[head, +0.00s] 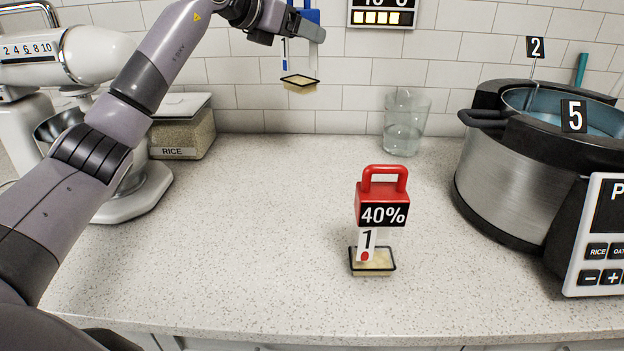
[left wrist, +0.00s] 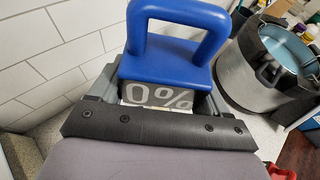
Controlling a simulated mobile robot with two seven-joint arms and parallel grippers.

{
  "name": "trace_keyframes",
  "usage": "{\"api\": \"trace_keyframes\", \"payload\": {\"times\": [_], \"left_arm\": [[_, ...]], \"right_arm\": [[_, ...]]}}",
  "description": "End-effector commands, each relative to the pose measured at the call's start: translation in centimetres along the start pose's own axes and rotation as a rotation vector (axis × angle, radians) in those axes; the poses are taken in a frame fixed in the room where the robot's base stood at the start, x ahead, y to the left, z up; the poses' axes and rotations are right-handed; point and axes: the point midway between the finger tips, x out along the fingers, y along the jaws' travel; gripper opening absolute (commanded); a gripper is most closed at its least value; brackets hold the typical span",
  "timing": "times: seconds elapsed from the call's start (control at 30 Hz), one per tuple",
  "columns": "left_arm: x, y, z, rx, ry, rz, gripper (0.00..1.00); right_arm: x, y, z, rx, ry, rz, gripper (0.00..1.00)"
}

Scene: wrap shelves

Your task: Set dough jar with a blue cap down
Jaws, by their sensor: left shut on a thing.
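The dough jar with a blue cap (head: 311,15) is up in the air in front of the tiled back wall, with pale dough (head: 300,86) at its bottom, apart from the counter. My left gripper (head: 300,27) is shut on it near the cap. In the left wrist view the blue cap (left wrist: 168,70) has a loop handle and a label partly reading "0%"; the jar body below is mostly hidden. A second jar with a red cap (head: 382,205), labelled "40%" and "1", stands on the counter (head: 260,230). My right gripper is not in view.
A large steel cooker (head: 505,185) stands at the right, a glass of water (head: 404,125) at the back. A rice box (head: 182,135) and a white mixer (head: 130,195) are at the left. The counter's middle left of the red-capped jar is clear.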

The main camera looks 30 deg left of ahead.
Motion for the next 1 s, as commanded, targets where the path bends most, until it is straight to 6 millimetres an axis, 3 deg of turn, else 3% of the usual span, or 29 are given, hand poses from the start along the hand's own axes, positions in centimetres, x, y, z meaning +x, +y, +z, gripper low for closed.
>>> {"api": "trace_keyframes", "payload": {"times": [0.17, 0.73, 1.0], "left_arm": [[0.4, 0.0, -0.8, 0.000, 0.000, 0.000, 0.32], [5.2, 0.0, -12.6, -0.002, 0.001, 0.000, 0.32], [6.1, 0.0, -14.7, -0.001, -0.003, 0.000, 0.32]], "right_arm": [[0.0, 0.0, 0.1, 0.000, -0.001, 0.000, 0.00], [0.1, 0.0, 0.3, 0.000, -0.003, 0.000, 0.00], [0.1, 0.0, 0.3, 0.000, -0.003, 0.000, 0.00]]}}
